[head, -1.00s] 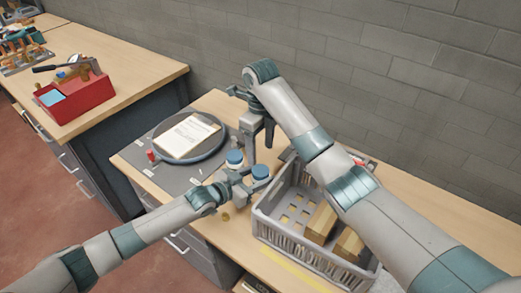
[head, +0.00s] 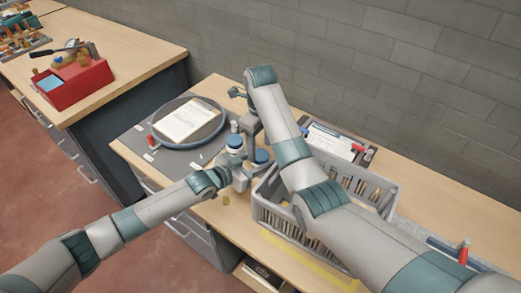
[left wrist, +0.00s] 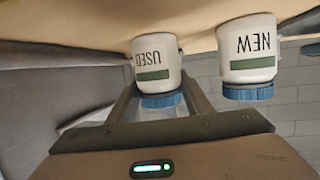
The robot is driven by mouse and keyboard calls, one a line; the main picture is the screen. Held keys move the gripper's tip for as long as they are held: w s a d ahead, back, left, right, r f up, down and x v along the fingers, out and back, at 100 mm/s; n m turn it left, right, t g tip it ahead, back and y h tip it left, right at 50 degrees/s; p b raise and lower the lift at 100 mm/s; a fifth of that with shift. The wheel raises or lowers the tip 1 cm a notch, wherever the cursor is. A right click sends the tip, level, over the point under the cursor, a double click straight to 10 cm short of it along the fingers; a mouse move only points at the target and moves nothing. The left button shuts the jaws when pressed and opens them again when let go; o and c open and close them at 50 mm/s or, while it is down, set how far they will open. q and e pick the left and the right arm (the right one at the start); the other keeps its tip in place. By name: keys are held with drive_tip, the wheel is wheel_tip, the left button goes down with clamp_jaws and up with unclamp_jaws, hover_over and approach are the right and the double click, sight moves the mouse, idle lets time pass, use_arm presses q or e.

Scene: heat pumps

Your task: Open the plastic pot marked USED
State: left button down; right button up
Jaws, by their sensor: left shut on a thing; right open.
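Two white pots with blue lids stand side by side on the bench. In the left wrist view, which is upside down, the USED pot (left wrist: 155,60) is between my left fingers and the NEW pot (left wrist: 247,55) is beside it, clear of them. In the head view their lids show as the USED lid (head: 262,156) and the NEW lid (head: 234,140). My left gripper (head: 250,172) is shut on the USED pot; its lid is on. My right gripper (head: 250,148) is open, pointing down close to the lids; its fingertips are partly hidden.
A grey slatted crate (head: 285,218) stands just right of the pots, under my right arm. A round tray (head: 157,138) with a paper (head: 189,121) lies behind left. A document holder (head: 328,139) is at the back by the wall. A red box (head: 75,85) is on the other bench.

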drive_tip(key=shift+f, duration=1.15)
drive_tip(key=c, duration=1.1)
drive_tip(key=n, duration=0.3)
drive_tip(key=o, duration=1.2)
drive_tip(key=shift+c, duration=0.2)
